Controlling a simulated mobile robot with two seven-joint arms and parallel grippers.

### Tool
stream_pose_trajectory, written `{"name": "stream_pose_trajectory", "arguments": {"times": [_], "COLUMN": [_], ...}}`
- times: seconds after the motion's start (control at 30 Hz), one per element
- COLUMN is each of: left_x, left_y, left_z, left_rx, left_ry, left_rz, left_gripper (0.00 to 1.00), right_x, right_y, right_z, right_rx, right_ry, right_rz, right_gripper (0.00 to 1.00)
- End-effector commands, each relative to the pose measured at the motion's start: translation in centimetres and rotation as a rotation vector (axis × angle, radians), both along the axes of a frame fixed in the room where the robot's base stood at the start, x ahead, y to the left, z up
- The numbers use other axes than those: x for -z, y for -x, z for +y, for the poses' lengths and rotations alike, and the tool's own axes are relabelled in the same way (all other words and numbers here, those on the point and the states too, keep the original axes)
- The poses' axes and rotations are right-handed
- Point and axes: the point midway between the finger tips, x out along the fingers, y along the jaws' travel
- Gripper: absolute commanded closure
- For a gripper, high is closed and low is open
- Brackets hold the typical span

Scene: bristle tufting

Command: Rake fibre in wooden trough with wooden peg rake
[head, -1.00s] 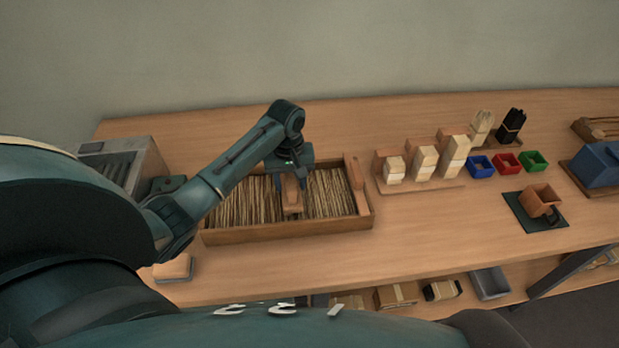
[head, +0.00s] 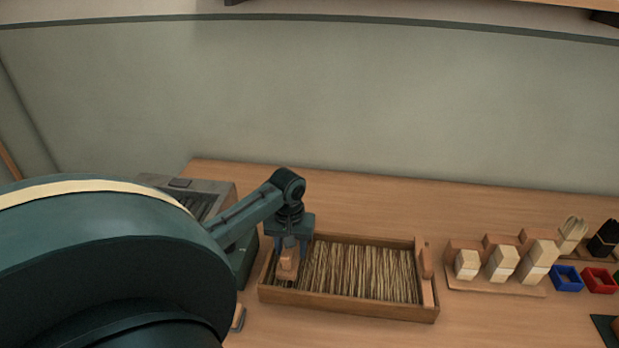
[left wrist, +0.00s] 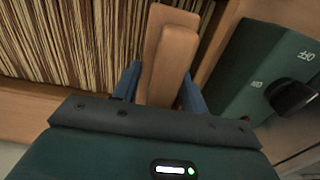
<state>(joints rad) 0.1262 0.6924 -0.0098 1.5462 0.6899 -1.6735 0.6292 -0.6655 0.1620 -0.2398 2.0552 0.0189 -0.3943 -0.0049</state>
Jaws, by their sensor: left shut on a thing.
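The wooden trough (head: 350,305) sits on the bench, and tan and brown fibre (head: 362,270) lies in it in long strands. My left gripper (head: 289,248) is over the trough's left end, shut on the wooden peg rake (head: 287,266). In the left wrist view the rake (left wrist: 170,60) stands between the blue fingers of the gripper (left wrist: 158,85), with the fibre (left wrist: 70,45) beside it. The rake's pegs are hidden, so I cannot tell how deep they sit. My right gripper is not in view.
A green box with a dark knob (left wrist: 292,95) stands close beside the trough's left end. A wooden block (head: 425,268) is at the trough's right end. Wooden block stands (head: 500,262) and blue and red bins (head: 566,278) are farther right.

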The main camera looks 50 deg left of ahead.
Motion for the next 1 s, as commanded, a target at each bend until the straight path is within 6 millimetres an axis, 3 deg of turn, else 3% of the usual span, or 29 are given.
{"name": "stream_pose_trajectory", "arguments": {"times": [0.13,0.47,1.0], "left_x": [-0.1,-0.1,-0.1], "left_y": [0.8,0.9,-1.1], "left_z": [1.1,1.2,-1.4], "left_rx": [0.000,0.001,0.001], "left_ry": [-0.001,0.000,-0.001], "left_rz": [-0.001,-0.002,-0.003], "left_gripper": [0.84,0.84,0.84], "right_x": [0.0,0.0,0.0], "right_y": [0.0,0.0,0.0], "right_z": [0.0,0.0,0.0], "right_rx": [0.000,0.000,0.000], "right_ry": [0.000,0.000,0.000], "right_rz": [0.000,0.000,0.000], "right_gripper": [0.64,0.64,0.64]}}
